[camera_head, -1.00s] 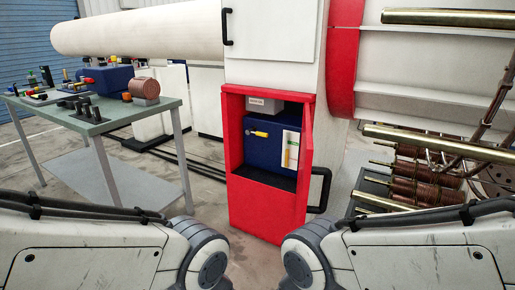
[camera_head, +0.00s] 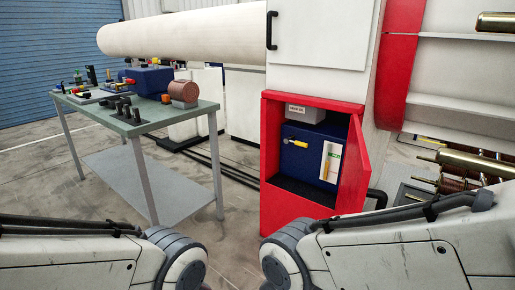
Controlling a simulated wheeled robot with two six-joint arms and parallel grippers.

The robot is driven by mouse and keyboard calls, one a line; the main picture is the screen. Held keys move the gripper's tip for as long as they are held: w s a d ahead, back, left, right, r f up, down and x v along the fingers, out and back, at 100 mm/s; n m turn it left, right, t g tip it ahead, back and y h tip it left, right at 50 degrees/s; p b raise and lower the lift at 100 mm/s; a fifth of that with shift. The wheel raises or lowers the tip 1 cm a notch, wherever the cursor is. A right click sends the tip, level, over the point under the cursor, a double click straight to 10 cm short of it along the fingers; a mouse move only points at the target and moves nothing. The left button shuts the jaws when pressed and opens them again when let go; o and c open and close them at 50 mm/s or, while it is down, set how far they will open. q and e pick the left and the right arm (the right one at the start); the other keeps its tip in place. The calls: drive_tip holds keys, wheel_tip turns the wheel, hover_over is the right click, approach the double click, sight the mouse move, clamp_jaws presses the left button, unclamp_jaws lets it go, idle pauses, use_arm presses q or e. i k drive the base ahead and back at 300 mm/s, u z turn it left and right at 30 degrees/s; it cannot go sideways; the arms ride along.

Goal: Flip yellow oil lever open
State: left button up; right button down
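A small yellow lever (camera_head: 295,143) sticks out from the front of a dark blue box (camera_head: 301,158) inside a red cabinet (camera_head: 283,209). It points roughly sideways and sits in the upper part of the blue box. The red cabinet door (camera_head: 353,172) stands open on the right side. A white panel with a yellow strip (camera_head: 330,162) is on the blue box to the right of the lever. My two arms show at the bottom left and bottom right, well short of the cabinet. Neither of my grippers is in view.
A green-topped table (camera_head: 150,118) with tools and a copper spool (camera_head: 184,91) stands at the left. A long white cylinder (camera_head: 185,36) runs behind it. Copper spools on brass rods (camera_head: 470,165) are at the right. Open floor lies before the cabinet.

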sight(297, 143)
drive_tip(key=u, duration=0.4)
drive_tip(key=i, duration=1.5)
drive_tip(key=z, duration=0.7)
